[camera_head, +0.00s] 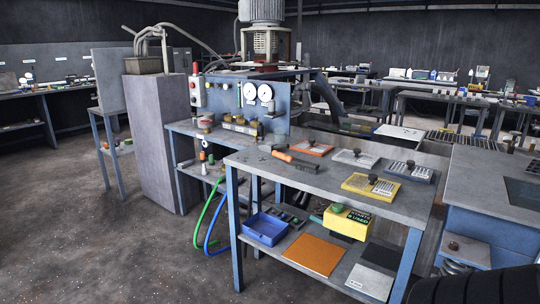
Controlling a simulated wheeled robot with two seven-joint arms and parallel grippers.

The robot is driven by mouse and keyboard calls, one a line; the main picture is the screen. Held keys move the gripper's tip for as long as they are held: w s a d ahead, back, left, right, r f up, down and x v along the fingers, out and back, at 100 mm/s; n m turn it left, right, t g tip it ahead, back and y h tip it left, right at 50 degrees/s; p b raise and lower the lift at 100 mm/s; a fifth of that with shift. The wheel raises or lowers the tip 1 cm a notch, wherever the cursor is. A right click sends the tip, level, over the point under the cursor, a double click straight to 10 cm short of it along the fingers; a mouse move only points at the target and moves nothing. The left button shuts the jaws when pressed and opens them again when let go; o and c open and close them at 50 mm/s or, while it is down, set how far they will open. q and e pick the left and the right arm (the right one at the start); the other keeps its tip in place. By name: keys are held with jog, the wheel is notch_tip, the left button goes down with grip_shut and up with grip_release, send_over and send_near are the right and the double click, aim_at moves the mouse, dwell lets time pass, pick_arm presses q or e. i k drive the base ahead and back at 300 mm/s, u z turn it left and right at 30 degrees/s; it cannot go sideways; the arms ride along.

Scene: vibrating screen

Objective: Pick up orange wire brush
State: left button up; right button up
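The orange wire brush (295,161) lies on the grey top of the front workbench (280,178), near its left back part. Neither of my grippers shows in the head view.
A blue tray (265,229) and yellow box (348,221) are on the lower shelf. Floor at left is free.

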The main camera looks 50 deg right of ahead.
aim_at(302, 164)
jog(key=z, duration=0.85)
jog(key=i, duration=2.25)
jog(key=z, duration=1)
